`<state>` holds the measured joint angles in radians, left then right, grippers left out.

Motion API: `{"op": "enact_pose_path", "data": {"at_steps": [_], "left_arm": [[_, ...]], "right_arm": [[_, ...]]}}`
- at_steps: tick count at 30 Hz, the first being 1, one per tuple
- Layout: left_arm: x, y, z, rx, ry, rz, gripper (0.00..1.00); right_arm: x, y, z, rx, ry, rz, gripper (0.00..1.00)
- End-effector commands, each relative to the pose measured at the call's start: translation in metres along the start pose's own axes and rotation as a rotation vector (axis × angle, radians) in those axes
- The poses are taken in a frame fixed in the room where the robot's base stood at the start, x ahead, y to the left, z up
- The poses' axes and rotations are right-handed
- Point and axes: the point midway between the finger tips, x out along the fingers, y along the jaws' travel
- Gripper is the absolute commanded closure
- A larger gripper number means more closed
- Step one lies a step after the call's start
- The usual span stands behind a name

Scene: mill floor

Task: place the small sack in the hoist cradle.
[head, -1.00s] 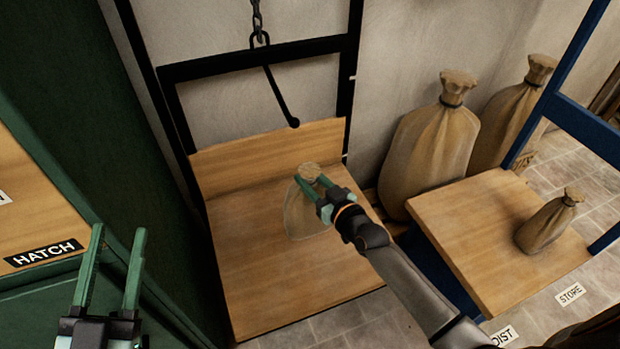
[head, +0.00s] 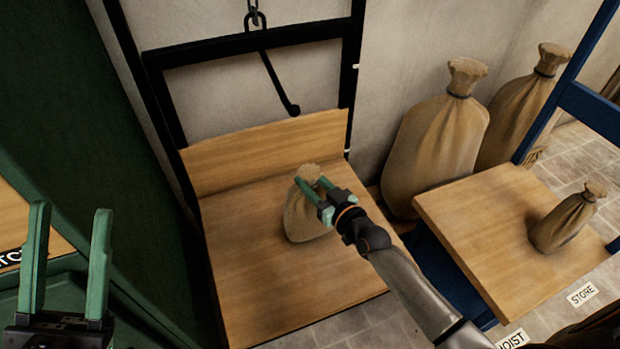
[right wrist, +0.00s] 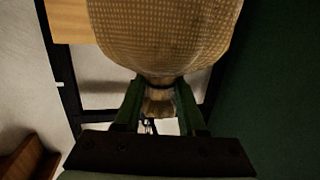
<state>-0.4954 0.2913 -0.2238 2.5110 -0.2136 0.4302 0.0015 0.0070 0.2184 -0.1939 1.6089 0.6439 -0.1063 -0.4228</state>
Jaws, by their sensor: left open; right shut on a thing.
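The small sack (head: 302,219) is tan with a tied neck. My right gripper (head: 314,186) is shut on its neck. In the head view the sack appears upright over the middle of the hoist cradle's wooden platform (head: 250,280); I cannot tell whether its base touches the boards. The right wrist view shows the sack's woven body (right wrist: 165,35) and its neck between the fingers of my right gripper (right wrist: 160,95). The cradle has a black frame and a wooden backboard (head: 262,155). My left gripper (head: 68,260) is open and empty at the lower left.
A chain and hook (head: 272,70) hang at the cradle's black frame. To the right, a wooden-topped stand (head: 480,225) holds another small sack (head: 567,220). Two large sacks (head: 435,150) stand by the wall. A green wall (head: 110,150) borders the cradle's left.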

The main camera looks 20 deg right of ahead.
Motion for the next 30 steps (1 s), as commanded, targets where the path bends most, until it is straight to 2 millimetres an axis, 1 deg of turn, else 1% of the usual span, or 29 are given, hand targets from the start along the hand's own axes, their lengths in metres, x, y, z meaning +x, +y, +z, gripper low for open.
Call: {"op": "enact_pose_path", "data": {"at_steps": [1,3,12,16,17,24,25,30], "left_arm": [[-0.007,0.004,0.007,-0.009,-0.001,0.0,0.5],[-0.01,0.005,0.009,-0.021,-0.003,-0.002,0.5],[-0.008,0.007,0.009,-0.033,-0.005,0.001,0.5],[-0.01,0.008,0.011,-0.034,-0.006,0.002,0.5],[-0.01,0.008,0.011,-0.034,-0.006,0.002,0.5],[-0.01,0.007,0.011,-0.033,-0.008,0.003,0.5],[-0.01,0.007,0.011,-0.033,-0.008,0.003,0.5],[-0.01,0.007,0.011,-0.031,-0.008,0.003,0.5]], "right_arm": [[0.001,0.0,0.003,0.001,0.018,0.002,1.0],[-0.001,0.0,0.006,0.0,0.019,0.002,1.0],[-0.001,0.0,0.005,-0.001,0.019,0.001,1.0],[-0.001,0.0,0.008,-0.001,0.018,0.001,1.0],[-0.002,-0.001,0.015,0.0,0.003,-0.001,0.59],[-0.002,-0.001,0.014,-0.001,0.003,-0.001,0.32],[-0.002,-0.001,0.014,-0.001,0.003,-0.001,0.31],[-0.002,-0.001,0.014,-0.001,0.003,-0.001,0.31]]}}
